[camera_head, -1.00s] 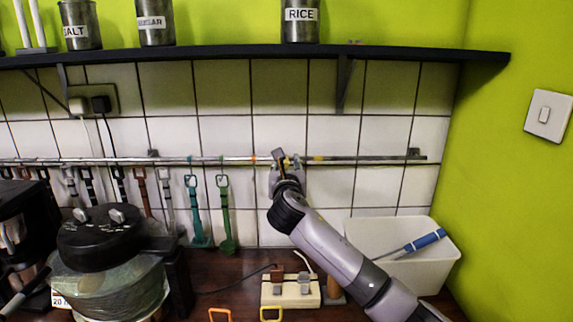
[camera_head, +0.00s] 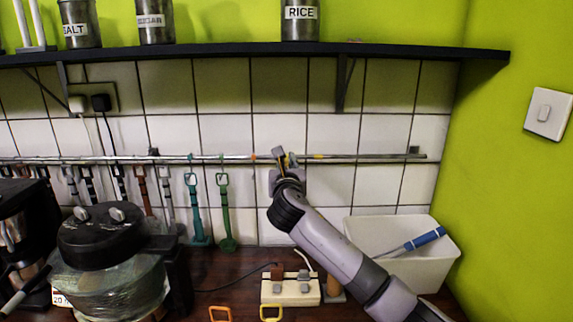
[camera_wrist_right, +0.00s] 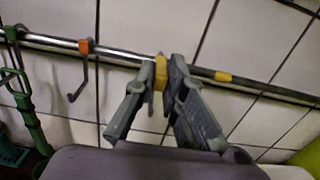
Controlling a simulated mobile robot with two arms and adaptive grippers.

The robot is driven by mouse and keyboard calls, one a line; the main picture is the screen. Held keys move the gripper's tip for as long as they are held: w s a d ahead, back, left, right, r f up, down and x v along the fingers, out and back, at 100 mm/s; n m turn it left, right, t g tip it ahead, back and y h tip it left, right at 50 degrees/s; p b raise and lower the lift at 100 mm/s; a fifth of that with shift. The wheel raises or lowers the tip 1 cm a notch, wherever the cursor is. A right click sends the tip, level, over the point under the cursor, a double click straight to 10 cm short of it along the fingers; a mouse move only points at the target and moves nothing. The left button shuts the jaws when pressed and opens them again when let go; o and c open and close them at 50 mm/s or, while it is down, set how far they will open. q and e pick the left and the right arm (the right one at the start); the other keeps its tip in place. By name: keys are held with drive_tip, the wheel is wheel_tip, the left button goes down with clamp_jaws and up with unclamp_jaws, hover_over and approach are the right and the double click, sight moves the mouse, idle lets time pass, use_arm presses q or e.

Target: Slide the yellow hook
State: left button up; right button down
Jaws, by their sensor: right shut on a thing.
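The yellow hook (camera_wrist_right: 160,72) shows in the right wrist view as a yellow piece on the metal rail (camera_wrist_right: 128,56), between the fingers of my right gripper (camera_wrist_right: 165,76). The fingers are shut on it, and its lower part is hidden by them. In the head view my right gripper (camera_head: 284,160) is at the rail (camera_head: 355,157) on the tiled wall, and the hook is mostly covered there. A yellow band (camera_wrist_right: 223,76) is on the rail to the right of the gripper. My left gripper is not in view.
An orange-topped hook (camera_wrist_right: 85,47) hangs left of my gripper. Green (camera_head: 223,210) and teal (camera_head: 194,205) utensils hang farther left. The rail right of the yellow band is clear. Below are a socket block (camera_head: 290,291) and a white bin (camera_head: 430,262). A dark shelf (camera_head: 400,53) is above.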

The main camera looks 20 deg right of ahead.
idle(0.3)
drive_tip(key=s+d+p, duration=0.1)
drive_tip(key=d, duration=0.2)
drive_tip(key=d+p, duration=0.2)
drive_tip(key=s+d+p, duration=0.1)
drive_tip(key=d, duration=0.2)
drive_tip(key=shift+s+d, duration=0.3)
drive_tip(key=shift+d, duration=0.05)
drive_tip(key=c, duration=1.7)
unclamp_jaws()
drive_tip(key=shift+o, duration=0.3)
